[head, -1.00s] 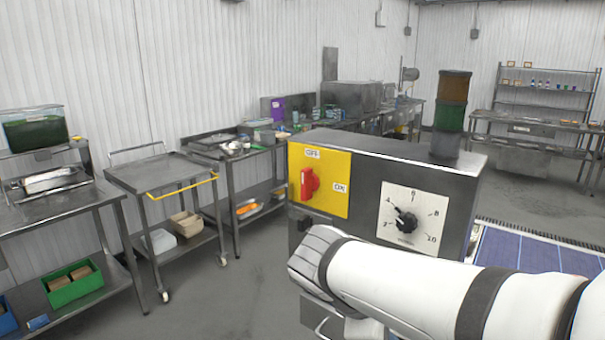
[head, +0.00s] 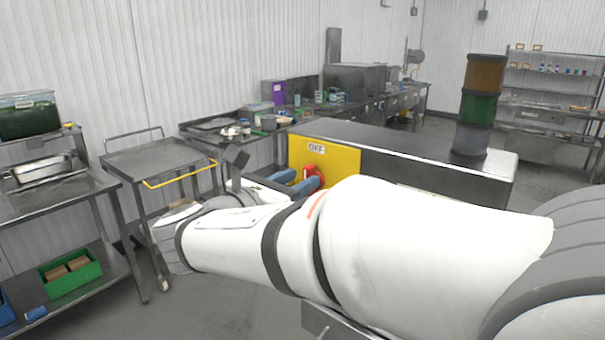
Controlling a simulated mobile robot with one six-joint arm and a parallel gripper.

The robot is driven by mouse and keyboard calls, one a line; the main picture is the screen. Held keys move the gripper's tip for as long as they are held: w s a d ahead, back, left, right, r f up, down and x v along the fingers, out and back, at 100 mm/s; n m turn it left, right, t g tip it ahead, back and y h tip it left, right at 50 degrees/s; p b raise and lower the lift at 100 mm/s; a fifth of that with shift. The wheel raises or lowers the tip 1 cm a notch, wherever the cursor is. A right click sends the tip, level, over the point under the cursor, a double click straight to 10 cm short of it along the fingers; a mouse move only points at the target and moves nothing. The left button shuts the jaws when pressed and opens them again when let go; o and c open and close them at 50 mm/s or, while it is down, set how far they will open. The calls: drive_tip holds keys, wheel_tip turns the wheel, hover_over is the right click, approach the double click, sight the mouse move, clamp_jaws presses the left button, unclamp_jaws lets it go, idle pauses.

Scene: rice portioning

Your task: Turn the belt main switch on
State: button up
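The belt main switch is a red rotary handle (head: 314,173) on a yellow plate (head: 338,158) at the left of a grey control box (head: 415,150). The OFF label (head: 317,148) shows above the handle. The ON label and the lower handle are hidden behind my arm, so its angle cannot be told. My gripper (head: 298,181) has two blue fingers, apart with a gap between them. Their tips point right and lie just left of the handle in the picture. I cannot tell whether they touch it. I see nothing held.
A stack light (head: 480,105) stands on the box's right end. A cart (head: 157,167) with a yellow handle and a steel table (head: 60,204) stand at left. Counters with kitchenware line the back wall. My white arm covers the dial and lower foreground.

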drive_tip(key=shift+x, duration=1.05)
drive_tip(key=shift+s, duration=0.1)
clamp_jaws()
drive_tip(key=shift+d, duration=0.1)
